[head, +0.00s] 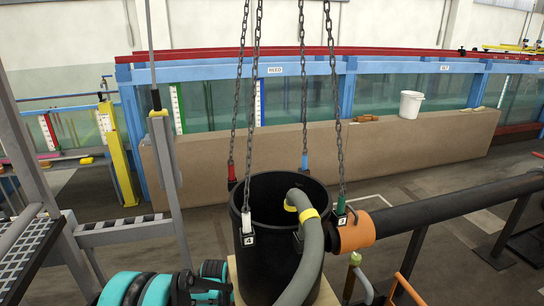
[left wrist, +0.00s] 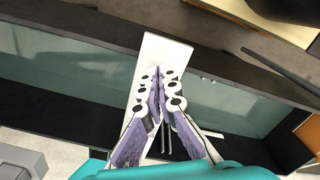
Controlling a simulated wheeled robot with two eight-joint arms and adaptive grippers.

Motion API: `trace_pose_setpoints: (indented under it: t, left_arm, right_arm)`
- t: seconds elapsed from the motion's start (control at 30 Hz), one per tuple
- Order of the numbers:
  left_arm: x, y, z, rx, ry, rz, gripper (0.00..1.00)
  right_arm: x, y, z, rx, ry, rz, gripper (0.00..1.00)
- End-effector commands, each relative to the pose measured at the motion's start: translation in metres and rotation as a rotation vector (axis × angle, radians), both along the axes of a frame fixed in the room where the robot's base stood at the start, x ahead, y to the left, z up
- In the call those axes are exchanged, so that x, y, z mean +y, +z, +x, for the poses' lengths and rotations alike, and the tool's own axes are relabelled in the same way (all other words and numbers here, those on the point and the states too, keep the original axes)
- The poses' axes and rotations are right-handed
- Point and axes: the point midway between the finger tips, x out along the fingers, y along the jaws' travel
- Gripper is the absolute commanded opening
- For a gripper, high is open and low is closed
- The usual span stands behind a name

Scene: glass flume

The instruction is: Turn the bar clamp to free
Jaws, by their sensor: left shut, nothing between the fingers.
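I cannot pick out the bar clamp with certainty in either view. In the left wrist view, my left gripper (left wrist: 158,75) is shut and empty, its purple-padded fingers together over a white plate (left wrist: 165,50). The plate lies across the dark edge of a glass-sided channel (left wrist: 70,70); contact with the fingers cannot be told. A thin dark bar (left wrist: 282,73) slants at the upper right of that view. In the head view, a yellow bar with dark knobs (head: 510,47) sits on the far flume's top at the right; it is small. My right gripper is in neither view.
A black tub (head: 265,255) hangs on chains at the front centre, with a grey hose (head: 312,250) in it. A black pipe with an orange collar (head: 356,232) lies to its right. A white bucket (head: 410,104) stands on the brown ledge (head: 380,155) before the flume.

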Motion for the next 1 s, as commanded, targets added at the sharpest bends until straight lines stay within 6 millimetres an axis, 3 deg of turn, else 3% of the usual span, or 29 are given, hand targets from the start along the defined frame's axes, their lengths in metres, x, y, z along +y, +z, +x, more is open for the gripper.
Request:
trace_pose_setpoints:
  t: [0.03,0.23,0.67,0.77,1.0]
  left_arm:
    - [0.000,0.011,0.000,0.000,0.000,0.000,0.00]
    - [0.000,0.035,0.000,0.000,0.000,0.000,0.00]
    - [0.000,0.044,-0.002,-0.009,0.034,-0.001,0.00]
    - [0.002,0.067,-0.007,-0.040,0.147,-0.003,0.00]
    - [0.007,0.151,-0.043,-0.172,0.673,-0.065,0.00]
  right_arm:
    - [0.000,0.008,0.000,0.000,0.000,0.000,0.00]
    - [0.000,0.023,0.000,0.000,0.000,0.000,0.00]
    - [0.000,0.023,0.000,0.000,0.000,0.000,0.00]
    - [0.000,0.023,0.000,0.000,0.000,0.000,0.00]
    - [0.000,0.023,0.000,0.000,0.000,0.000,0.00]
